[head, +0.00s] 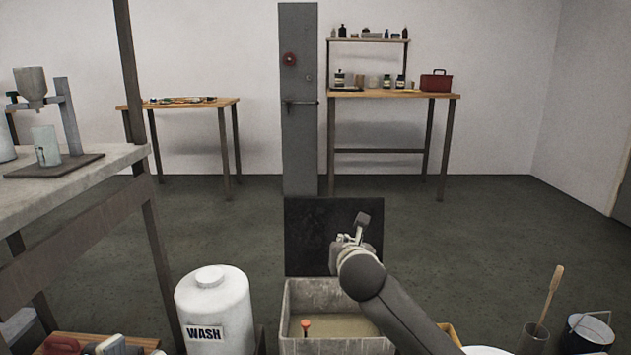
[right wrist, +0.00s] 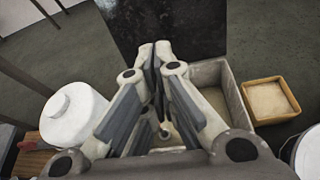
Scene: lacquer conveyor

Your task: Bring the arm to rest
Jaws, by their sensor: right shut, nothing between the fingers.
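My right gripper (head: 352,232) is raised above the back part of a grey open basin (head: 300,345) in the head view. In the right wrist view its fingers (right wrist: 155,55) are closed together with nothing between them. The arm comes in from the lower right and hides part of the basin. My left gripper is not in view.
A white WASH jug (head: 213,310) stands left of the basin, and a dark panel (head: 315,235) stands behind it. An orange-tipped item (head: 305,326) is in the basin. A bench (head: 80,190) is at left. A bucket (head: 588,333) and a pot with a brush (head: 533,338) are at right.

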